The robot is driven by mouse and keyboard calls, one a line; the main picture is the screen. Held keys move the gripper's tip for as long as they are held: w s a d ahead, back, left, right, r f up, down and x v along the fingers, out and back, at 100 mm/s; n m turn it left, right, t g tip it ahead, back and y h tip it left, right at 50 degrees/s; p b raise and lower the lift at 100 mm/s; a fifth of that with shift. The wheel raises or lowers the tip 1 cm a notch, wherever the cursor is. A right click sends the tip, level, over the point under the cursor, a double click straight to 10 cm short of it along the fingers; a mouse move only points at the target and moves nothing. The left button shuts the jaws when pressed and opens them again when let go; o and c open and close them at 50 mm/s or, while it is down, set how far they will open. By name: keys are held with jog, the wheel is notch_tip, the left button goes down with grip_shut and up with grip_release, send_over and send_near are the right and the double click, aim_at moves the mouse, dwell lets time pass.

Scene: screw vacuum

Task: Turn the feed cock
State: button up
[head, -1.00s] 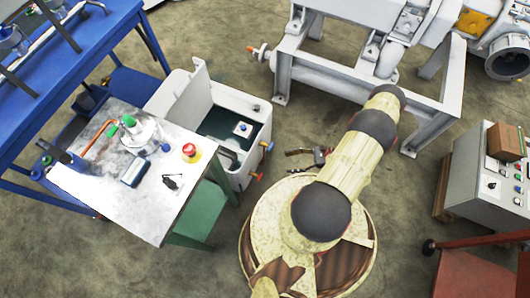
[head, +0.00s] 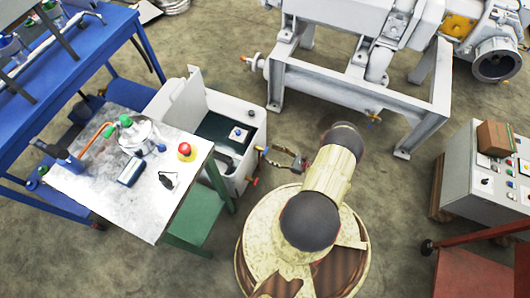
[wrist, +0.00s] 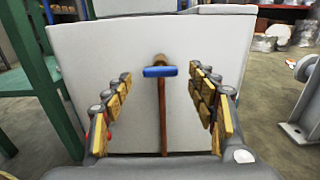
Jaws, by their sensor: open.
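A cock with a blue handle (head: 262,149) sits on the right side wall of the white tank (head: 259,115). In the wrist view the blue handle (wrist: 160,72) lies crosswise in front of the pale tank wall (wrist: 90,75), with a brown stem or pipe (wrist: 162,115) below it. My gripper (head: 277,157) is open and empty, facing the wall. In the wrist view its two padded fingers stand left and right of the blue handle, with no visible contact. How far the handle reaches between the fingers I cannot tell. No label names the feed cock.
A second cock with a red handle (head: 252,181) is lower on the same wall. A metal-topped table (head: 110,195) on a green frame stands left of the tank. A grey machine frame (head: 340,90) stands behind my arm. Bare floor (head: 400,200) lies to the right.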

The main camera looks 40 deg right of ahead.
aim_at(266, 151)
jog(key=shift+b+x, duration=0.35)
jog(key=shift+x, duration=1.9)
jog(key=c, duration=0.4)
jog(key=c, duration=0.7)
jog(key=shift+c, duration=0.5)
